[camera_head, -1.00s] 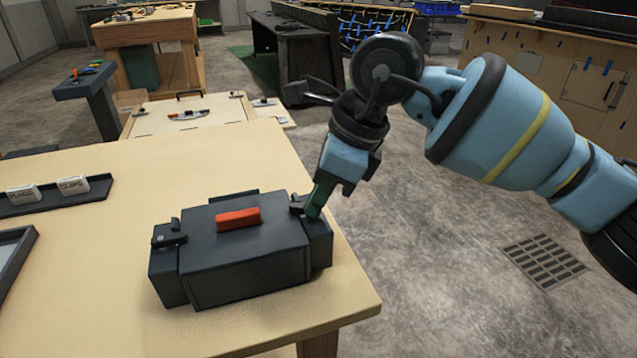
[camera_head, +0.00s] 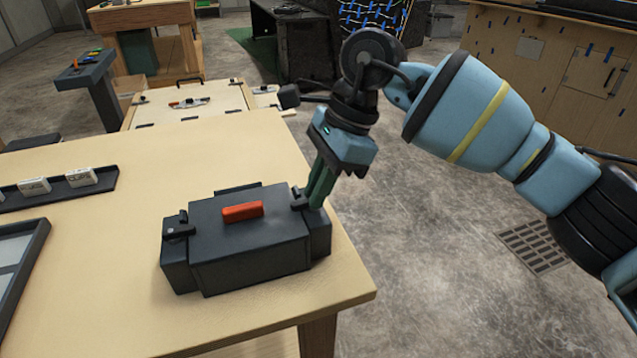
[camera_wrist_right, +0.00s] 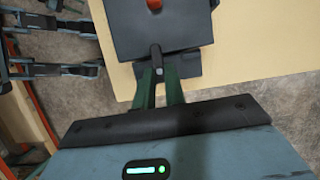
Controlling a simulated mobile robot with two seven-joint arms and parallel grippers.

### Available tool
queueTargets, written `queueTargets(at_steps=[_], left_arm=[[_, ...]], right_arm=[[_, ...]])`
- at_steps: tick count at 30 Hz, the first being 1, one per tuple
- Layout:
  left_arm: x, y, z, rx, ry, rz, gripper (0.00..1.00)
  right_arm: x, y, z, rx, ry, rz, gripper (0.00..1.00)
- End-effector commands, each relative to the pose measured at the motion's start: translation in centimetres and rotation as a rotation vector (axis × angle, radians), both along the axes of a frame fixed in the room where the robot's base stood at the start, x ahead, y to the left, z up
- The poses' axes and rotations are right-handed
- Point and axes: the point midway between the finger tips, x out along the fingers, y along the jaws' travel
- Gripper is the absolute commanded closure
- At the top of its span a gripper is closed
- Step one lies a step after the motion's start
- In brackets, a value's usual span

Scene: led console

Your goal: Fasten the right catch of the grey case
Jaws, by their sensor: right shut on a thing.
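The grey case (camera_head: 250,258) sits on the table with its lid down and a red handle (camera_head: 242,211) on top. Its left catch (camera_head: 178,229) shows at the left end. The right catch (camera_head: 298,198) is at the right end of the lid, partly hidden by my right gripper (camera_head: 317,203). In the right wrist view, the right gripper (camera_wrist_right: 158,80) has its green fingers on either side of the dark catch (camera_wrist_right: 156,58), shut on it. Whether the catch is fastened cannot be told. My left gripper is not in view.
The wooden table (camera_head: 130,325) has its right edge close beside the case. A dark tray (camera_head: 60,190) with white boxes and another grey-rimmed tray (camera_head: 25,250) lie at the left. The table between them and the case is clear.

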Motion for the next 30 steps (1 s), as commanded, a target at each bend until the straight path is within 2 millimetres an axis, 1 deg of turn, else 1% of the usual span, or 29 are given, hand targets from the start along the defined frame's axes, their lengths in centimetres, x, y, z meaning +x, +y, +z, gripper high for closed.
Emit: queueTargets(at_steps=[9,10,14,15,24,26,30], left_arm=[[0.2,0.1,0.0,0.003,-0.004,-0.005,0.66],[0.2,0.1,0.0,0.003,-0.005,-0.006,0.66],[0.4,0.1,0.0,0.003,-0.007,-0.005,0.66],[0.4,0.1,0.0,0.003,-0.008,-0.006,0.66],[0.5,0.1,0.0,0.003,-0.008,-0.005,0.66],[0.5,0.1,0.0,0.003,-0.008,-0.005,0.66],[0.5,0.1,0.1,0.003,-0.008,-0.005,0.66]], right_arm=[[0.0,0.0,0.2,0.002,-0.004,0.003,1.0],[0.0,0.0,0.2,0.002,-0.004,0.003,0.86],[0.0,0.0,0.1,0.001,-0.004,0.002,0.69],[0.0,0.0,0.1,0.001,-0.003,0.002,0.66],[0.0,-0.1,0.3,0.001,-0.002,0.0,0.66],[0.1,-0.2,0.7,0.001,-0.003,0.0,0.66],[0.4,-0.9,2.5,0.0,-0.004,-0.001,0.66]])
